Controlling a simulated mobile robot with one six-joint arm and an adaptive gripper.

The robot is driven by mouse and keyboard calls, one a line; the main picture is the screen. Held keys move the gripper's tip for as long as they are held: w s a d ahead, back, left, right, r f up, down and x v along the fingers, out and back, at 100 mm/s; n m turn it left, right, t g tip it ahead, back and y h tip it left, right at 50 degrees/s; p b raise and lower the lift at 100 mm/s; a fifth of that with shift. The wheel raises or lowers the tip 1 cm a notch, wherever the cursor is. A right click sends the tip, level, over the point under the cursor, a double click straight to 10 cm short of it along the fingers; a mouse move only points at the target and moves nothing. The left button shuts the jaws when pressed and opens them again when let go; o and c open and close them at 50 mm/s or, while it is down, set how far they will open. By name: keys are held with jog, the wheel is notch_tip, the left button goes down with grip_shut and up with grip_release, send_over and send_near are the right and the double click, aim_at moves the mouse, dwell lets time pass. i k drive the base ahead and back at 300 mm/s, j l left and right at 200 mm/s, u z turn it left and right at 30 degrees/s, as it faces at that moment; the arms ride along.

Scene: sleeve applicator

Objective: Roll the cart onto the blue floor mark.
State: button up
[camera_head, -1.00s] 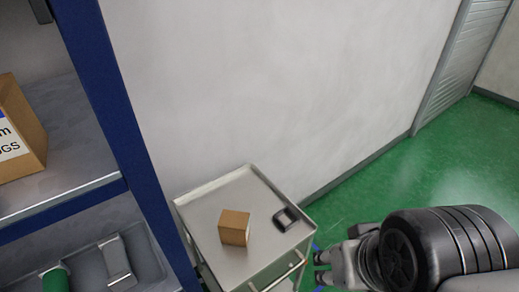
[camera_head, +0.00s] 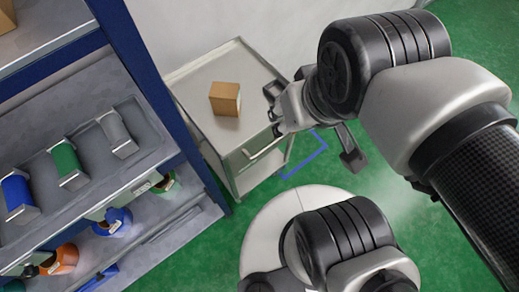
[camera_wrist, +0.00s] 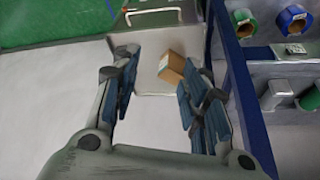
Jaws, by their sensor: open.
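The cart (camera_head: 205,75) is a grey metal trolley with a flat tray top and a bar handle (camera_head: 262,147) on its near side. It stands between the blue shelf rack and the white wall. The blue floor mark (camera_head: 308,162) is a blue outline on the green floor, just right of the cart's base and partly hidden by it. My gripper (camera_head: 275,110) is open at the cart's right edge, above and beside the handle.
A cardboard box (camera_head: 225,98) sits on the cart top. The blue rack (camera_head: 150,95) with spools and bins stands close on the cart's left. Green floor (camera_head: 240,235) is open in front and to the right.

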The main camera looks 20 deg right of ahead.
aim_at(239, 143)
jog(key=k+j+z, duration=0.1)
jog(key=z, duration=0.25)
jog(key=k+j+z, duration=0.15)
jog(key=z, duration=0.15)
jog(key=k+j+z, duration=0.1)
jog(key=z, duration=0.25)
